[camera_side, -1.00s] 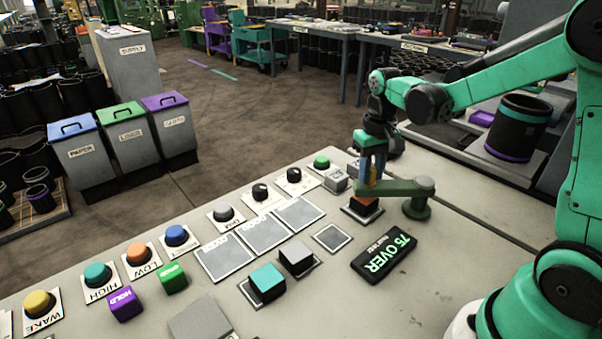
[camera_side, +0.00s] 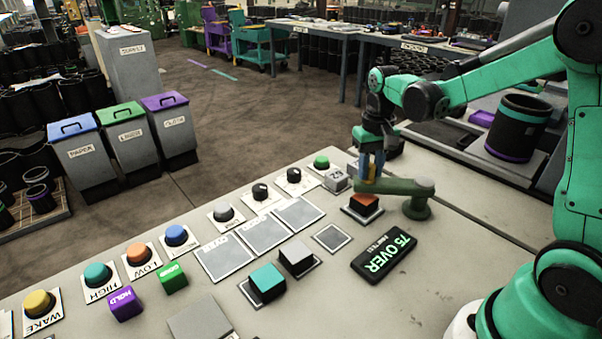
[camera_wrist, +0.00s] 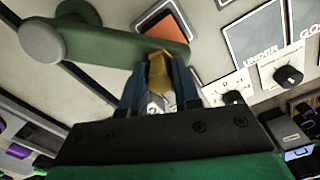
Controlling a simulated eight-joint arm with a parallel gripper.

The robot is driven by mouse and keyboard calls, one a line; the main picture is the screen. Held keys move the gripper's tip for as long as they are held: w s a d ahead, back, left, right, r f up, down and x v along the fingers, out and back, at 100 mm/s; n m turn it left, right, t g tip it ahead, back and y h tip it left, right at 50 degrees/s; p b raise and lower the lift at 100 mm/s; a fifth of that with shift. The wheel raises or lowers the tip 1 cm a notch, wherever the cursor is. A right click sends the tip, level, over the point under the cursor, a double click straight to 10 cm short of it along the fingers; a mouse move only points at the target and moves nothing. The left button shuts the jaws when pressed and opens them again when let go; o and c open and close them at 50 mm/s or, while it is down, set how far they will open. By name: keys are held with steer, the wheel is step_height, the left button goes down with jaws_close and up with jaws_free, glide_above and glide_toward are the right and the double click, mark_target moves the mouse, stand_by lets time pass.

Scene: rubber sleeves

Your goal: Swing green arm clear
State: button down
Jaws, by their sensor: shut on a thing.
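The green arm (camera_side: 394,186) is a flat bar on a round pivot post (camera_side: 417,207) at the back right of the bench. The orange top (camera_wrist: 160,20) shows partly beyond the arm.
A black sign reading "75 OVER" (camera_side: 384,253) lies in front of the arm. Teal (camera_side: 267,280) and grey (camera_side: 296,255) blocks sit nearer. The bench right of the pivot is clear.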

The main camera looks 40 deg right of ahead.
steer(key=shift+w+d+m, duration=0.5)
steer(key=shift+d+m, duration=0.15)
steer(key=shift+m, duration=0.15)
steer(key=w+d+m, duration=0.1)
steer(key=d+m, duration=0.9)
steer(key=m, duration=0.1)
steer(key=shift+w, duration=0.15)
steer(key=shift+d, duration=0.2)
steer(key=c, duration=0.6)
jaws_free()
steer(key=shift+c, duration=0.2)
